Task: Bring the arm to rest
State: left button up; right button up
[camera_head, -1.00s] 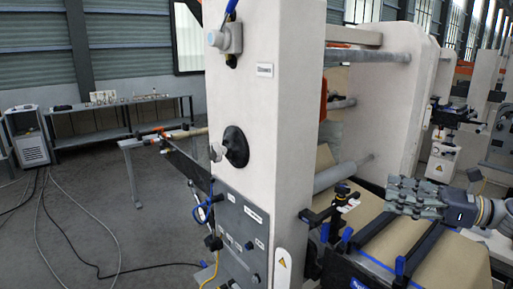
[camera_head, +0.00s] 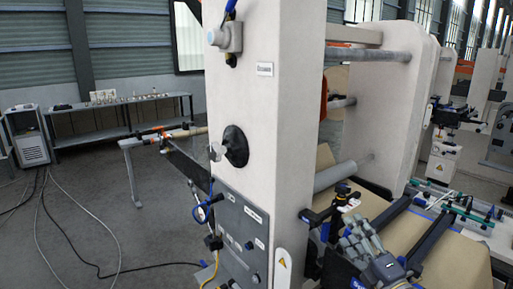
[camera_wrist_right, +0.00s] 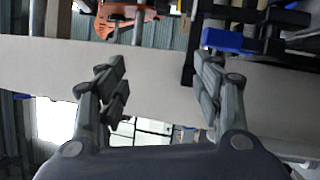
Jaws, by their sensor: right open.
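My right gripper (camera_head: 362,238) shows at the lower right in the head view, in front of the brown kraft web (camera_head: 455,262) and close to the dark bars. In the right wrist view its two grey fingers (camera_wrist_right: 158,90) stand apart with nothing between them. Beyond them is the pale machine frame (camera_wrist_right: 150,62). The same tall frame column (camera_head: 262,130) fills the middle of the head view. My left gripper is not in view.
A blue-handled clamp part (camera_wrist_right: 225,40) lies close to the fingers in the right wrist view. A grey roller (camera_head: 335,176) spans behind the column. A workbench (camera_head: 125,108) stands far left, with cables on the open floor (camera_head: 90,230).

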jog(key=s+f+m+g+h, duration=0.65)
jog(key=s+f+m, duration=0.65)
jog(key=f, duration=0.4)
jog(key=s+a+f+m+g, duration=0.2)
jog(key=s+f+m+g, duration=0.25)
jog(key=s, duration=0.75)
jog(key=s+a+f+m+g, duration=0.2)
jog(key=s+f+m+g, duration=0.25)
jog(key=s, duration=0.75)
notch_tip(320, 180, down, 32)
jog(key=s+n+g+b, duration=0.1)
jog(key=s+g+b, duration=0.1)
jog(key=b, duration=0.4)
pick_arm(q)
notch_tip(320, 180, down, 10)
jog(key=b, duration=0.4)
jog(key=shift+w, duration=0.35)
pick_arm(e)
jog(key=s+d+f, duration=0.3)
jog(key=s+f, duration=1.3)
jog(key=f, duration=0.4)
jog(key=shift+s+g, duration=0.4)
jog(key=shift+g, duration=0.05)
